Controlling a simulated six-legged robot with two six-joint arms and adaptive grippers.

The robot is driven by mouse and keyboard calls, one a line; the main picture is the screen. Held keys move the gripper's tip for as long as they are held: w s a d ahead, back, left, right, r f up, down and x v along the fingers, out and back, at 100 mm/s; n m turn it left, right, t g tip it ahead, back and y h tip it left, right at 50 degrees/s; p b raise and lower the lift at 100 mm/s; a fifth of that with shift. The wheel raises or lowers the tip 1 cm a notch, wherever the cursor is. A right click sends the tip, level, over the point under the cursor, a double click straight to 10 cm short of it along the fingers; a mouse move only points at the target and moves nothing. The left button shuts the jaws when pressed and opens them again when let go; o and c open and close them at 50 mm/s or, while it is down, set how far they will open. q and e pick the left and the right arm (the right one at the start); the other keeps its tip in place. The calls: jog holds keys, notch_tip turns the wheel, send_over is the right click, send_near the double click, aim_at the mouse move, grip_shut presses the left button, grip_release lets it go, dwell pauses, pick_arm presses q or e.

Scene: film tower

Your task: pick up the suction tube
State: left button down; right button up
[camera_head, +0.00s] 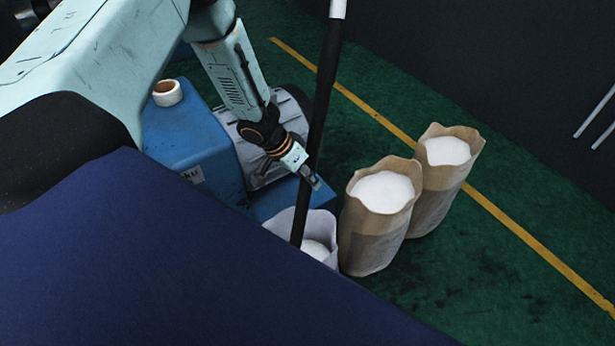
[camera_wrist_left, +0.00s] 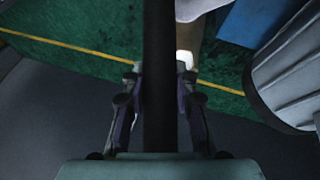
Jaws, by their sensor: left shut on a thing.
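The suction tube (camera_head: 326,85) is a long black pole with a white section at its top end. In the head view it stands nearly upright, leaning a little, with its lower end at a pale open bag (camera_head: 312,230) of white material. My left gripper (camera_head: 313,181) is shut on the tube at its lower part. In the left wrist view the tube (camera_wrist_left: 159,80) runs down the middle between the two fingers of the gripper (camera_wrist_left: 159,80). Whether the tube's lower end touches the material is hard to tell. My right gripper is not in view.
Two brown paper bags of white material (camera_head: 375,225) (camera_head: 440,190) stand right of the tube. A blue box (camera_head: 185,135) carries a tape roll (camera_head: 167,93), with a grey ribbed container (camera_head: 265,155) beside it. Green floor with a yellow line (camera_head: 500,215) is clear at right.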

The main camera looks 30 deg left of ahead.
pick_arm(q)
jog(key=shift+r+p, duration=0.8)
jog(key=shift+r, duration=0.25)
jog(key=shift+w+d, duration=0.1)
